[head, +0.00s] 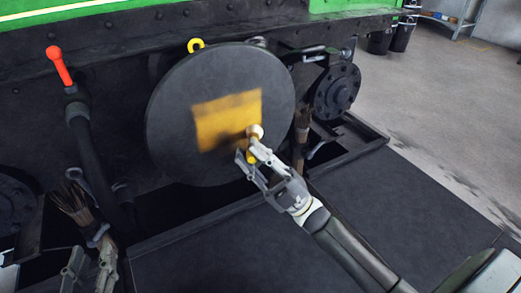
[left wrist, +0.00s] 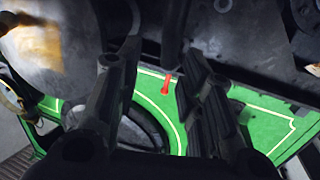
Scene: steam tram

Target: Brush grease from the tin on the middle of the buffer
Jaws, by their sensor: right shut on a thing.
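The buffer (head: 175,115) is a large dark round disc at the centre of the head view. A smeared yellow grease patch (head: 225,118) covers its middle. My right gripper (head: 249,155) is in front of the disc's lower right part. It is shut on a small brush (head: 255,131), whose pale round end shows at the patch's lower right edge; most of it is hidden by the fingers. I cannot tell whether it touches the disc. My left gripper (head: 88,270) is low at the left, fingers apart and empty. The left wrist view shows its spread fingers (left wrist: 155,85). I see no tin.
A red-topped lever (head: 60,66) and a black hose (head: 90,150) stand left of the buffer. A flanged round fitting (head: 336,91) is at its right. A dark flat deck (head: 390,225) lies in front. Open grey floor (head: 450,110) is at the right.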

